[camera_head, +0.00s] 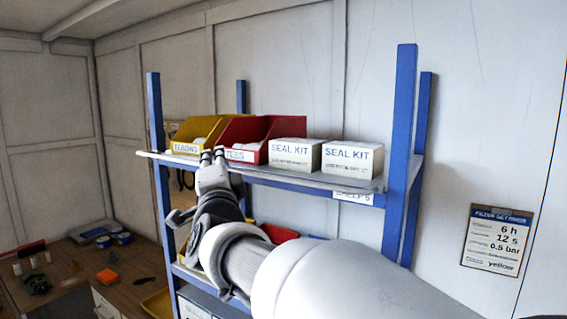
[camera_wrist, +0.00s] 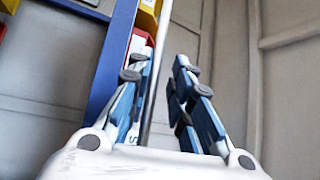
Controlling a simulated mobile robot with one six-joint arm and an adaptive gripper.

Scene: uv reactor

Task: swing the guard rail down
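The guard rail looks like the thin pale bar (camera_head: 300,180) along the front edge of the upper shelf, its left end jutting past the blue post. In the wrist view a thin grey rod (camera_wrist: 157,60), which looks like the same rail, runs between the fingers. My gripper (camera_head: 212,153) is at the left part of that shelf's front, in front of the bins. It also shows in the wrist view (camera_wrist: 160,68), open, its fingers on either side of the rod with gaps visible. The rod's lower end is hidden by the gripper body.
Above the rail stand a yellow elbows bin (camera_head: 190,130), a red tees bin (camera_head: 245,135) and white seal kit boxes (camera_head: 352,158). Blue posts (camera_head: 400,150) frame the rack. A workbench (camera_head: 65,285) is at lower left. A filter settings sign (camera_head: 496,240) hangs at right.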

